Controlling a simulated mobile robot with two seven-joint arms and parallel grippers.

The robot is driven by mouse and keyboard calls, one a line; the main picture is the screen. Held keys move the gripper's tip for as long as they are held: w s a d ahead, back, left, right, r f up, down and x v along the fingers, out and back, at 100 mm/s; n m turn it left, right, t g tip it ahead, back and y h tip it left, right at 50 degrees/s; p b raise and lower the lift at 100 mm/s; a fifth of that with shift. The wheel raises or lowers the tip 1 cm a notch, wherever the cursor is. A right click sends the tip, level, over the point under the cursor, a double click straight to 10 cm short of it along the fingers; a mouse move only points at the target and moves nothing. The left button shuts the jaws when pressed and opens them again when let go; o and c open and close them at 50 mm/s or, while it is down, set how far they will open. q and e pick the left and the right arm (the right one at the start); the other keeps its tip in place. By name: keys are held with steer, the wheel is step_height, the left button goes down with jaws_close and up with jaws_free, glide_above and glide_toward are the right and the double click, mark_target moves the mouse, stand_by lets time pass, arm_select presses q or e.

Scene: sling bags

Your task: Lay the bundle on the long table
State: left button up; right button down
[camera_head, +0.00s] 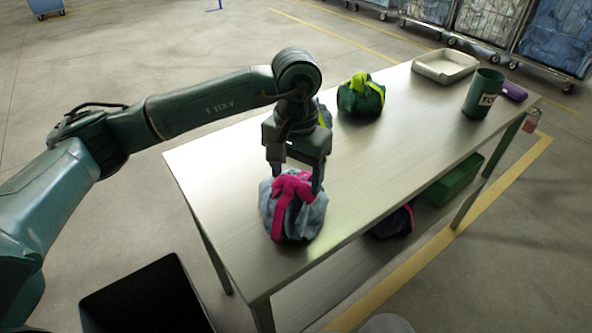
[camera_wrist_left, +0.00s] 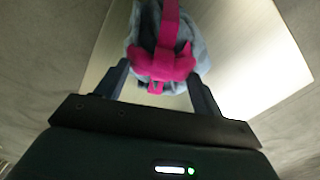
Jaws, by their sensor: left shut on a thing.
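A grey-blue cloth bundle with a magenta strap (camera_head: 312,217) is at the near end of the long table (camera_head: 225,185). My left gripper (camera_head: 295,178) points down and is shut on the bundle's magenta knot. The left wrist view shows the grey bundle (camera_wrist_left: 203,52) with its magenta knot between the two fingers (camera_wrist_left: 160,82). I cannot tell whether the bundle's underside touches the tabletop. My right gripper is not in view.
A green bundle with a yellow strap (camera_head: 361,98) sits farther back, and another bundle is mostly hidden behind my gripper. A tray (camera_head: 445,66), a green cup (camera_head: 482,94) and a purple item (camera_head: 514,91) stand at the far end. A green bin (camera_head: 450,182) and dark bundle (camera_head: 393,222) are below.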

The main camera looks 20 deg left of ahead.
arm_select(q)
steer(key=shift+f, duration=0.2)
steer(key=o, duration=1.7)
steer(key=shift+r, duration=0.1)
steer(key=shift+c, duration=0.2)
step_height(320, 180, up, 12)
steer(key=b, duration=0.1)
steer(key=shift+r, duration=0.15)
